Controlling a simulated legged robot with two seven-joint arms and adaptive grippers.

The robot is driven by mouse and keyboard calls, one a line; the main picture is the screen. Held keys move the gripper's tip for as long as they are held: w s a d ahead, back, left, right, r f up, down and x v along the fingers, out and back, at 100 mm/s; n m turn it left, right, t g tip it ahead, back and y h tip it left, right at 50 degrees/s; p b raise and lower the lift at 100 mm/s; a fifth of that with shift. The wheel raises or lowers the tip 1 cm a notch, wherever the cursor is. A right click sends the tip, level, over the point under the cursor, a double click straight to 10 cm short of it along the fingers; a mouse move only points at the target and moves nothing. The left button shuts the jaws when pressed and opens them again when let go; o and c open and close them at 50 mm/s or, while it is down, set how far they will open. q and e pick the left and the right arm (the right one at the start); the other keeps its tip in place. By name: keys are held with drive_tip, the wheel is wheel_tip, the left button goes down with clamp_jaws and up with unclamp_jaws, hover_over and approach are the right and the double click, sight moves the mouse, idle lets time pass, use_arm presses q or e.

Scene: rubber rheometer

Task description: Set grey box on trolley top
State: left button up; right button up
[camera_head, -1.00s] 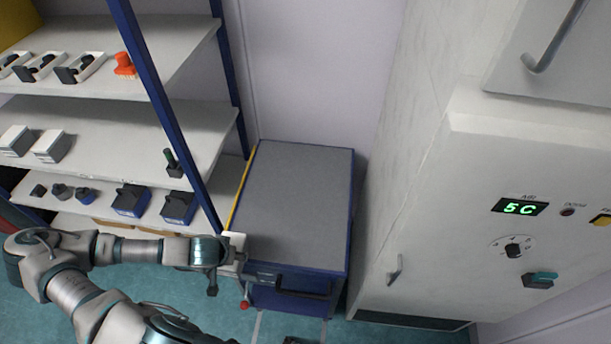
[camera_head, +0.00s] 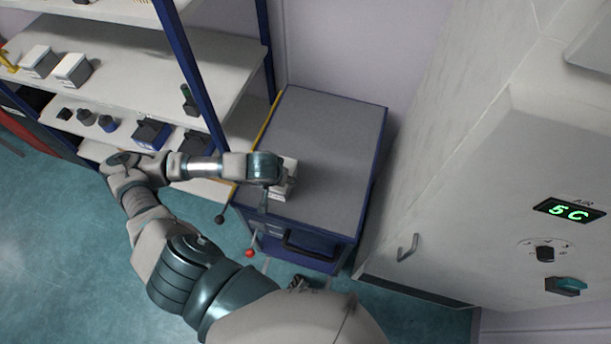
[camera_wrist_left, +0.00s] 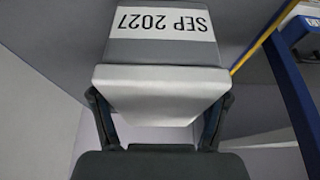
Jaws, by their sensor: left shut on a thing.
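My left gripper (camera_wrist_left: 160,105) is shut on a grey box (camera_wrist_left: 160,84). The box has a pale lid-like face and a white label reading "SEP 2027", upside down in the left wrist view. In the head view the box (camera_head: 289,180) is at the front left part of the grey trolley top (camera_head: 325,135), partly hidden by my wrist. I cannot tell whether it touches the top. The trolley has a blue frame and a yellow strip along its left edge. My right gripper is not in view.
Shelving with a blue post (camera_head: 190,75) stands close on the left, holding white boxes (camera_head: 72,69) and blue-and-black boxes (camera_head: 151,133). A tall white cabinet (camera_head: 470,190) with a "5C" display stands on the right. The rest of the trolley top is clear.

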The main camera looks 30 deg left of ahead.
use_arm(q)
drive_tip(key=w+d, duration=0.1)
drive_tip(key=w, duration=0.1)
drive_tip(key=w+d, duration=0.2)
drive_tip(key=w+d+f+p, duration=0.1)
drive_tip(key=w, duration=0.1)
drive_tip(key=shift+w+d, duration=0.2)
drive_tip(key=shift+d, duration=0.05)
wheel_tip(320, 180, down, 3)
drive_tip(key=shift+s+d+f, duration=0.1)
drive_tip(key=shift+f, duration=0.05)
drive_tip(key=o, duration=1.8)
drive_tip(key=shift+c, duration=0.2)
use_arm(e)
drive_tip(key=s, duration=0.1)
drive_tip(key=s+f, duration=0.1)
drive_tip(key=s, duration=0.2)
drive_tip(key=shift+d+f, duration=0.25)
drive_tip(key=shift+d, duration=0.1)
use_arm(q)
drive_tip(key=v, duration=1.2)
drive_tip(key=shift+s+f, duration=0.1)
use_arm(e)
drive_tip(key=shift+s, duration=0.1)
